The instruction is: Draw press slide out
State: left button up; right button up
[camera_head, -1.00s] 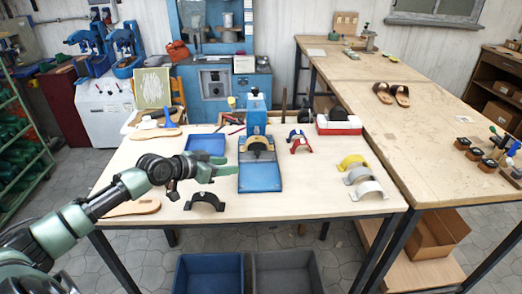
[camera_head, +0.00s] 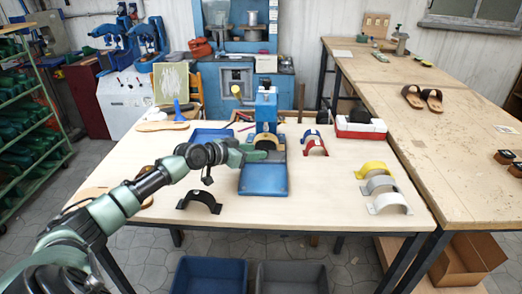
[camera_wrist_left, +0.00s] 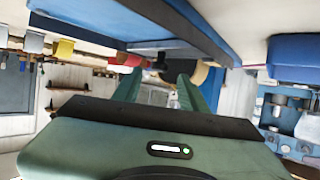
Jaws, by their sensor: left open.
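The blue press (camera_head: 266,108) stands at the back middle of the light wooden table (camera_head: 330,220). My left gripper (camera_head: 256,155) is at the slide's far left part, just in front of the arched piece. In the left wrist view, the two green fingers (camera_wrist_left: 158,88) are apart, with a dark part (camera_wrist_left: 165,68) of the press near their tips. Whether they touch it I cannot tell. My right gripper is out of view.
A black arch (camera_head: 199,201) lies left of the slide, a blue tray (camera_head: 208,138) behind my wrist. Red and blue arches (camera_head: 315,147) lie to the right, yellow and grey ones (camera_head: 376,170) farther right. Table before the slide is clear.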

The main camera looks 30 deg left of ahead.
aim_at(265, 146)
pick_arm(q)
jog(key=shift+x, duration=1.8)
grip_shut()
